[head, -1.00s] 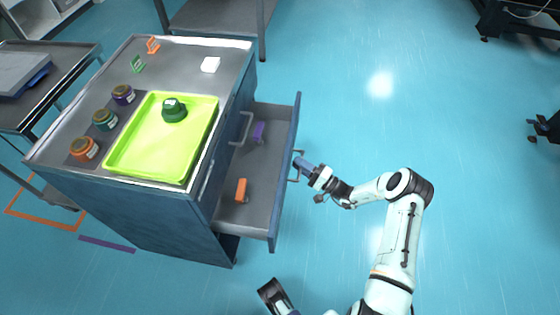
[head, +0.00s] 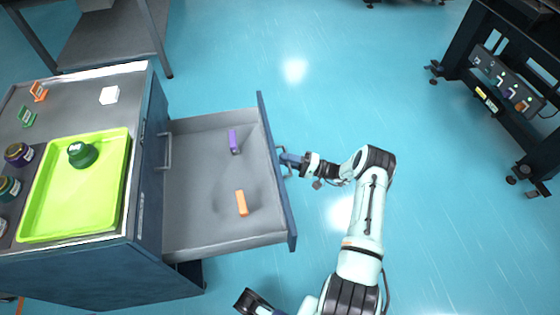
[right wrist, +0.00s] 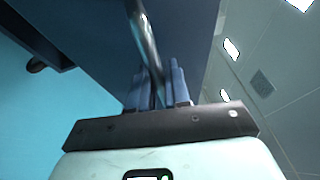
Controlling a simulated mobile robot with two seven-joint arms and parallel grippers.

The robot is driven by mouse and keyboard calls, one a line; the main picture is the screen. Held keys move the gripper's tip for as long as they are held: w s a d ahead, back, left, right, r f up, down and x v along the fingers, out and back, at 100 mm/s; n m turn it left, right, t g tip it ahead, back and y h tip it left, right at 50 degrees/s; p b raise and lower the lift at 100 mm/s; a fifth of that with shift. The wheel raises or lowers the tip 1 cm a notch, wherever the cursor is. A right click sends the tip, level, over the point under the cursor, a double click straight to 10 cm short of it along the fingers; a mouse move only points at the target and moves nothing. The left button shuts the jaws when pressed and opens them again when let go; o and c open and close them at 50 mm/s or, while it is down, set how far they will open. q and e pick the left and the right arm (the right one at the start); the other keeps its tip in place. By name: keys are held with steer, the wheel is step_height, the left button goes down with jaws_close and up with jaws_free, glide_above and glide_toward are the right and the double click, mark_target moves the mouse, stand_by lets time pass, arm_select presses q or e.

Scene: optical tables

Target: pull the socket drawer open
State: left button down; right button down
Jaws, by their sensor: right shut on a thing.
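The socket drawer (head: 210,190) stands pulled well out of the right side of the blue cabinet (head: 100,285) in the head view. An orange block (head: 241,203) and a purple block (head: 234,142) lie inside it. My right gripper (head: 286,160) is shut on the drawer's handle (head: 285,172) at the outer face of the drawer front. The right wrist view shows the handle bar (right wrist: 145,45) running between the fingers (right wrist: 157,88). My left gripper (head: 245,302) is at the bottom edge of the head view, below the drawer; its jaws are not clear.
On the cabinet top are a green tray (head: 75,195) with a dark green item (head: 82,154), several jars, a white block (head: 109,95) and small stands. A dark bench (head: 510,90) stands at far right. The floor right of my arm is clear.

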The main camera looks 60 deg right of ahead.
steer(key=shift+s, duration=0.1)
steer(key=c, duration=1.2)
jaws_free()
steer(key=shift+o, duration=0.2)
steer(key=v, duration=1.3)
steer(key=shift+s, duration=0.2)
steer(key=shift+f, duration=0.1)
